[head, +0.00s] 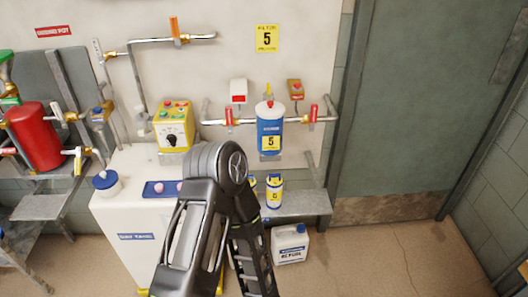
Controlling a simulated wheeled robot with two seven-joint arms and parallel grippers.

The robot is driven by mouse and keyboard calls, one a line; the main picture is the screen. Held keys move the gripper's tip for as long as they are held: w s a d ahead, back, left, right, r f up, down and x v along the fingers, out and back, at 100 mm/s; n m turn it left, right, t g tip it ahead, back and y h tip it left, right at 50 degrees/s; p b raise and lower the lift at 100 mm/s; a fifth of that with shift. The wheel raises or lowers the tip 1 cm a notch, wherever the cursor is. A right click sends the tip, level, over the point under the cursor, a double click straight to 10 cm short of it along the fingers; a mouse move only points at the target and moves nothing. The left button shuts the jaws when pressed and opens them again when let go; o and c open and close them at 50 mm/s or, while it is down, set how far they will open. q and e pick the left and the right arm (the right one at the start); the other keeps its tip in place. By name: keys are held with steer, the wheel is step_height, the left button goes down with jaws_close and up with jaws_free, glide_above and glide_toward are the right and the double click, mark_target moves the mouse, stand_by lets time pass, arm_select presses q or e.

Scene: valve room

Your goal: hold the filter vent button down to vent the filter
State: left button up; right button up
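The filter (270,130) is an upright blue canister with a white domed top and a yellow label "5", set in the pipe run on the back wall. A small red spot, apparently the vent button (269,104), shows on its top. A thin yellow piece (268,89) stands just above it. Nothing touches the top of the filter. One of my arms rises from the bottom centre and bends below and left of the filter. Neither gripper shows, so I cannot see whether either is open or shut.
Red-handled valves (228,117) (313,112) flank the filter. A yellow control box (174,128) is on the left. Below are a white tank cabinet (122,240), a grey shelf (305,203) with a spare cartridge (274,192), and a white jug (289,245). Floor at right is clear.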

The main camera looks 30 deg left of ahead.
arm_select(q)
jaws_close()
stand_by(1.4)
